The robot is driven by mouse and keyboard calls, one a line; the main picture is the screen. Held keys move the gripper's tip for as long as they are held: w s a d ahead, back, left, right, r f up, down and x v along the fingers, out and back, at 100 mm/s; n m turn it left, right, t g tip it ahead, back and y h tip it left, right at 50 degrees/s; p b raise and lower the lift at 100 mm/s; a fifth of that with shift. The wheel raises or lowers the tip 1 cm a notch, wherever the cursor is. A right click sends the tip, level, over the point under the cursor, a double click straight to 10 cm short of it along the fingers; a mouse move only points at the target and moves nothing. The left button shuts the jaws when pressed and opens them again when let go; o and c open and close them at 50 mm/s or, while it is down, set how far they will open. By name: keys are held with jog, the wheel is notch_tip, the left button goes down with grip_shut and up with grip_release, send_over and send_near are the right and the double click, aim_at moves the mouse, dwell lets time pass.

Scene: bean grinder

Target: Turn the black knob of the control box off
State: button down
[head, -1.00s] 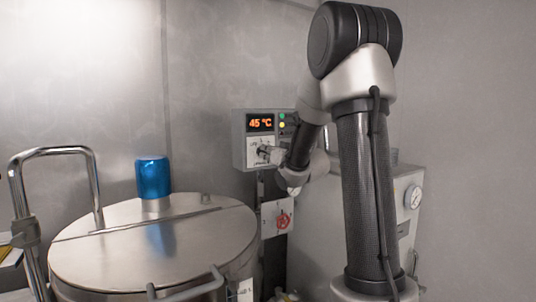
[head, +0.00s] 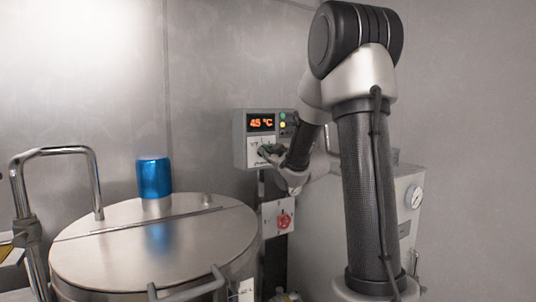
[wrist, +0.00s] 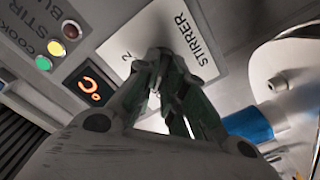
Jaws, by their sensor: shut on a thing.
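The grey control box (head: 240,141) is on the wall, with an orange display (head: 260,122) reading 45 °C and a white panel (head: 253,145) under it. In the wrist view the panel (wrist: 200,28) reads STIRRER and shows a 2, tilted in the picture. My gripper (head: 265,150) is at the front of this panel. In the wrist view my gripper's fingers (wrist: 163,62) are closed together at the panel. The black knob is mostly hidden between the fingers, so its pointer and setting cannot be read.
Green, yellow and red lamps (wrist: 43,63) sit beside the display. A red rotary switch (head: 284,219) is below the box. A steel drum lid (head: 120,245) with a blue cylinder (head: 153,178) stands at left. A grey machine with a gauge (head: 414,197) is at right.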

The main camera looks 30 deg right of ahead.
jog(key=shift+n, duration=0.6)
jog(key=shift+f, duration=0.1)
jog(key=c, duration=1.5)
grip_release()
jog(key=s, duration=0.7)
jog(key=shift+s, duration=0.25)
jog(key=shift+d, duration=0.1)
